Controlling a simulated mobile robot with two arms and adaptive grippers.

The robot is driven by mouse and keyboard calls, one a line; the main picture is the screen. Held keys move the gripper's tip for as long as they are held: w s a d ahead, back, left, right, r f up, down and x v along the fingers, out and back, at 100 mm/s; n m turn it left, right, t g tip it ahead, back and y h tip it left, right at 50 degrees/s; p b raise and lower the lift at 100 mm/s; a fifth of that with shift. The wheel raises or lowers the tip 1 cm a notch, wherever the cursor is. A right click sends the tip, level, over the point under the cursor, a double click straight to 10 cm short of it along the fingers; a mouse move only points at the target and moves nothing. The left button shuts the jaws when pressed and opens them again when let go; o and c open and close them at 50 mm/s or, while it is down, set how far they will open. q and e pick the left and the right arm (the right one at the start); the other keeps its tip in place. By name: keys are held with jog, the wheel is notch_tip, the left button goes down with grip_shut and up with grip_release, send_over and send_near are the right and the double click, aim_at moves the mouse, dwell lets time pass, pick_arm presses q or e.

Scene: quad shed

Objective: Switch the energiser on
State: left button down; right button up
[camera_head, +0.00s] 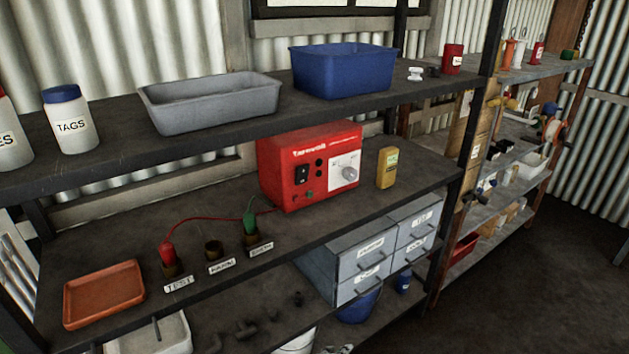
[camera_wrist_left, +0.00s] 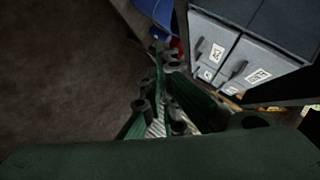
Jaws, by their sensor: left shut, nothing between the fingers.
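The energiser is a red box (camera_head: 309,165) on the middle shelf in the head view. Its front has a black rocker switch (camera_head: 302,174), small round sockets and a dial on a pale plate (camera_head: 346,171). I cannot tell which way the rocker is set. A red lead runs to a red plug (camera_head: 167,252) in the socket labelled TEST; a green plug (camera_head: 249,222) sits in another socket. The socket between them (camera_head: 214,248) is empty. My left gripper (camera_wrist_left: 168,62) shows only in the left wrist view, shut and empty, near the grey drawers and away from the energiser.
A yellow device (camera_head: 387,168) stands right of the energiser. An orange tray (camera_head: 104,294) lies at the shelf's left end. The upper shelf holds a grey tub (camera_head: 210,108) and a blue tub (camera_head: 342,72). Grey drawers (camera_head: 365,267) stand below; they also show in the left wrist view (camera_wrist_left: 235,52).

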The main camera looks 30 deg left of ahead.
aim_at(302, 174)
pick_arm(q)
jog(key=w+a+r+m+t+y, duration=0.1)
jog(key=a+r+t+y, duration=0.1)
jog(key=r, duration=1)
jog(key=w+a+r+m+t+y, duration=0.2)
jog(key=a+r, duration=0.3)
jog(key=r, duration=0.8)
jog(key=w+a+r+m+t+y, duration=0.1)
jog(key=w+a+r+t+y, duration=0.1)
jog(key=r, duration=1)
jog(key=shift+w+a+r+m, duration=0.2)
jog(key=shift+a+r+m, duration=0.1)
jog(key=shift+a, duration=0.6)
jog(key=shift+w+t, duration=0.1)
jog(key=shift+t, duration=0.2)
jog(key=s+a+p+x, duration=0.1)
jog(key=a+p+x, duration=0.1)
jog(key=x, duration=1)
jog(key=shift+w+a+p, duration=0.25)
jog(key=shift+a+p, duration=0.2)
jog(key=shift+p, duration=0.2)
jog(key=shift+r, duration=0.15)
